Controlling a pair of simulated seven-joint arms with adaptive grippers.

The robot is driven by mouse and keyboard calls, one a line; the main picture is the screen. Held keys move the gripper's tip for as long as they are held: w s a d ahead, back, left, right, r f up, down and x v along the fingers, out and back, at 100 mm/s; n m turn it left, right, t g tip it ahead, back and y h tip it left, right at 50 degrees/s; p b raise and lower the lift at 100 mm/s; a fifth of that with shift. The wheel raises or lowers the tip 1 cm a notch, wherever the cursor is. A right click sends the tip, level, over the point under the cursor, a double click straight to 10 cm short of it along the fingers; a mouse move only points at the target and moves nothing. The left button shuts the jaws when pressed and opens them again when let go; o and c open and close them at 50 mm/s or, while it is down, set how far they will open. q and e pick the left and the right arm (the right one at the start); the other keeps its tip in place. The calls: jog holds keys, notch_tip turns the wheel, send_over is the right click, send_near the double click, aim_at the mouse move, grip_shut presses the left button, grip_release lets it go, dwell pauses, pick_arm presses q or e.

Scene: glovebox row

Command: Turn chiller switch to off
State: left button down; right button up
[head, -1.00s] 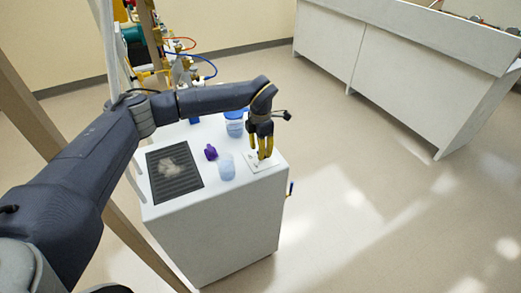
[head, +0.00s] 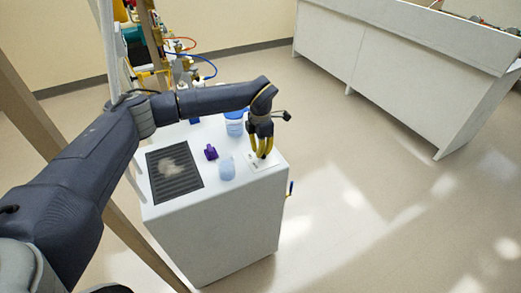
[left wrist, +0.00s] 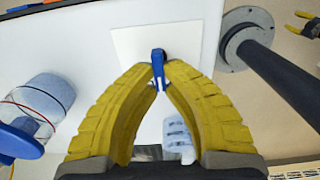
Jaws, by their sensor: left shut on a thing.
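The chiller (head: 222,232) is a white box with a dark grille on its top. A white switch plate (head: 277,165) lies on its top near the right corner, and shows in the left wrist view (left wrist: 130,45). The blue switch lever (left wrist: 157,58) stands on this plate, and its lower end points between my fingers. My left gripper (head: 264,155) is over the plate with its yellow fingers down. In the left wrist view its fingertips (left wrist: 158,75) close on the lever from both sides. The lever is hidden in the head view.
On the chiller top are a purple piece (head: 211,152), a pale blue container (head: 227,171) and a blue-lidded container (head: 234,123). Open floor separates the chiller from a white bench (head: 400,85).

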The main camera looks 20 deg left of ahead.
pick_arm(q)
jog(key=shift+s+d+n, duration=0.1)
jog(key=shift+d+n, duration=0.05)
jog(key=shift+n, duration=1.25)
jog(key=shift+s+d+n, duration=0.1)
jog(key=shift+n, duration=1.6)
jog(key=c, duration=1.5)
grip_release()
jog(key=shift+r, duration=0.1)
notch_tip(320, 180, up, 12)
jog(key=shift+f, duration=0.1)
